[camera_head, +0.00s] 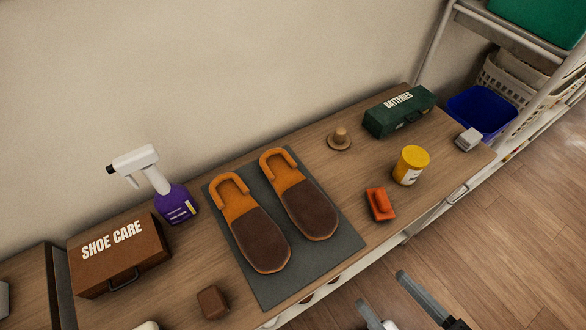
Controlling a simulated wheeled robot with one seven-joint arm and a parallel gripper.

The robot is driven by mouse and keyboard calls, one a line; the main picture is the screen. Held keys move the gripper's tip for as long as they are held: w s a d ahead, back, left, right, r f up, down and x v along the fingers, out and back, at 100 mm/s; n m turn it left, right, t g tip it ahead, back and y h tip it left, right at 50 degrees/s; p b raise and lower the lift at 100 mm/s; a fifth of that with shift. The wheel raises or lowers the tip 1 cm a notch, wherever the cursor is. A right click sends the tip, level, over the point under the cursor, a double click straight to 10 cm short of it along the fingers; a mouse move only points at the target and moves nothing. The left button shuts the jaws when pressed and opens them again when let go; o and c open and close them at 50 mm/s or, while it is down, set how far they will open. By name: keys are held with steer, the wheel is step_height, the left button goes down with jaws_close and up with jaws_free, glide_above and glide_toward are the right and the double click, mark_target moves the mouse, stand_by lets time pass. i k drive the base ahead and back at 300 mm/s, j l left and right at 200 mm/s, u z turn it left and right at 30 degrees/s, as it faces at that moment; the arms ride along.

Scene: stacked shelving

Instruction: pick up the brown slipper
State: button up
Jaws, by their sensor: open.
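Two brown slippers with orange straps lie side by side on a dark grey mat (342,238). The left slipper (259,240) and the right slipper (308,208) have dark brown soles toward the front and orange loops toward the wall. They do not touch my gripper. My gripper (382,289) is at the bottom edge, right of the mat and in front of the shelf. Its two grey fingers are apart with nothing between them; the rest is cut off by the frame.
Left of the mat stand a spray bottle (174,200), a shoe care box (120,256) and a small brown block (212,303). To the right are a red-orange item (380,204), a yellow jar (410,165), a wooden knob-like item (340,138) and a batteries box (399,112). A wall rises behind.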

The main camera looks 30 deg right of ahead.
mark_target(259, 238)
steer(key=u, duration=0.9)
steer(key=k+l+u, duration=0.2)
steer(key=u, duration=0.2)
steer(key=k+l+u, duration=0.25)
steer(key=u, duration=0.15)
